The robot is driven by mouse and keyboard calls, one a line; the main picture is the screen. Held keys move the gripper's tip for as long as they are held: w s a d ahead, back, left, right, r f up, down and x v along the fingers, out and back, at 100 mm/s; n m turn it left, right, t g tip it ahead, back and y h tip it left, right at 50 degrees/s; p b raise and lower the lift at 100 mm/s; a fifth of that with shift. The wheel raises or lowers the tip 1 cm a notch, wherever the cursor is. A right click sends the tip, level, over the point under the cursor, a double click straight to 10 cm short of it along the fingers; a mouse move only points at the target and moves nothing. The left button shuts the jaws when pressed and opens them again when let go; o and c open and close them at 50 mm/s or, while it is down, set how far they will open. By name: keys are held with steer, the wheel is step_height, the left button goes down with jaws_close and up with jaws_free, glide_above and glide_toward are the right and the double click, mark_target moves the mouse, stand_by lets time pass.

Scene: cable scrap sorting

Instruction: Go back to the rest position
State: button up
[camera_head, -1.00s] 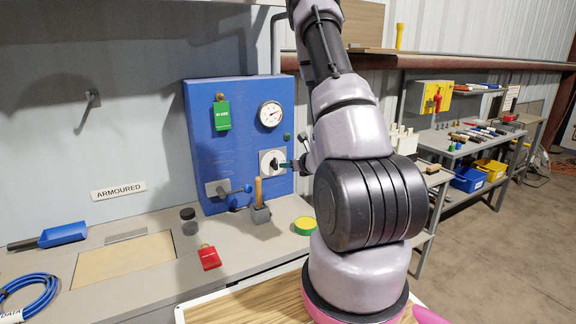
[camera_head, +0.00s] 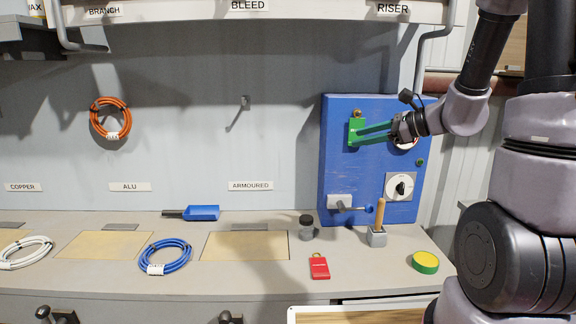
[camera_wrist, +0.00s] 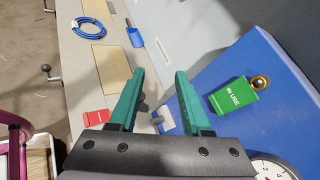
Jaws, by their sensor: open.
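My gripper (camera_head: 364,134) is raised in front of the upper part of the blue panel box (camera_head: 340,172). Its two green fingers point left and stand apart with nothing between them, as the wrist view also shows (camera_wrist: 157,75). In the head view they overlap the green "IN USE" tag (camera_head: 354,124) and the arm's end partly covers the round gauge. In the wrist view the tag (camera_wrist: 234,96) hangs to the right of the right finger, apart from it. The black knob on its white dial plate (camera_head: 391,187) is below my gripper and clear of it.
On the bench (camera_head: 285,276) stand a wooden-handled tool in a grey block (camera_head: 377,236), a dark-lidded jar (camera_head: 306,228), a red tag (camera_head: 319,267), a yellow-green disc (camera_head: 425,262), a blue scoop (camera_head: 203,213) and blue cable coil (camera_head: 167,256). An orange coil (camera_head: 110,118) hangs on the wall. A shelf runs above.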

steer(key=s+a+r+n+g+h, duration=0.1)
steer(key=s+r+n+g, duration=0.15)
steer(key=s+n, duration=0.3)
steer(key=s+a+r+n+g+h, duration=0.2)
steer(key=s+r+n, duration=0.15)
steer(key=s, duration=0.35)
steer(key=s+d+r+n+t+h, duration=0.3)
steer(key=s+d+r+n+h, duration=0.1)
steer(key=s+d+n+h, duration=0.2)
steer(key=shift+d+r+n+t, duration=0.3)
steer(key=shift+d+n, duration=0.2)
steer(key=shift+d, duration=0.25)
steer(key=shift+s, duration=0.1)
